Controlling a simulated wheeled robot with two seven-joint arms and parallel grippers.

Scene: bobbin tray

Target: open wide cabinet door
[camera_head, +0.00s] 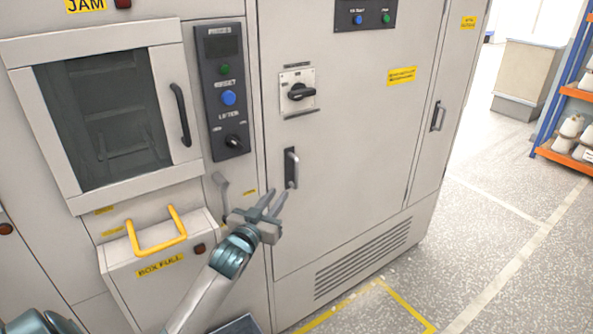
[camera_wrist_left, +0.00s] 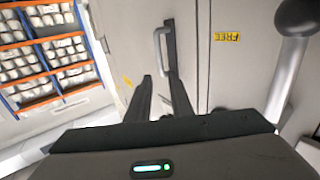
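The wide cabinet door (camera_head: 350,130) is a light grey panel and looks closed. Its handle (camera_head: 291,168) is a grey upright bar on a dark plate near the door's left edge. My left gripper (camera_head: 280,194) is open and empty, with its fingertips just below and left of the handle in the head view. In the left wrist view, the handle (camera_wrist_left: 159,48) stands beyond the two parted fingers (camera_wrist_left: 160,80), and I see no grip on it. Whether a finger touches the handle plate is unclear. My right gripper is out of view.
A narrow door with its own handle (camera_head: 437,116) is to the right. A rotary switch (camera_head: 298,91) sits above the wide door's handle. A grey lever (camera_head: 221,190) and a box with a yellow handle (camera_head: 158,235) are left of the gripper. Speckled floor at right is clear.

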